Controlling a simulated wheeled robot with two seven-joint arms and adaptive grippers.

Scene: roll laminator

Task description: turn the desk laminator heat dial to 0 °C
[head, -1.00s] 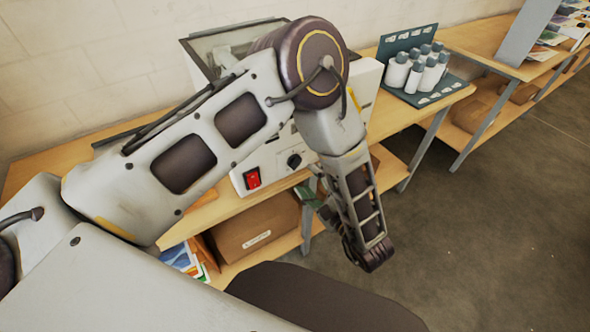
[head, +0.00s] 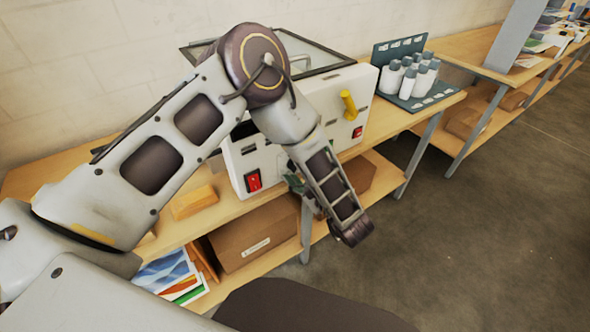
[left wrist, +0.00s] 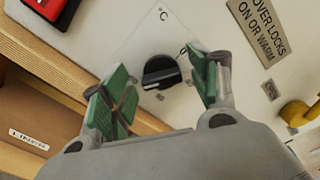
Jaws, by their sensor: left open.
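The white laminator (head: 238,160) stands on the wooden bench. Its black heat dial (left wrist: 160,72) shows in the left wrist view on the white front panel, under a "°C" mark; the scale marks are too small to read surely. In the head view my arm hides the dial. My left gripper (left wrist: 160,90) is open, its green-padded fingers on either side of the dial in the picture, with nothing held. Whether the pads touch the dial I cannot tell. In the head view the gripper (head: 293,182) is mostly hidden by my wrist. My right gripper is not in view.
A red switch (head: 253,181) sits left of the dial, and a yellow handle (head: 348,103) and second red switch (head: 357,132) to the right. White bottles (head: 410,75) stand on the bench's right part. A cardboard box (head: 255,235) lies on the lower shelf.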

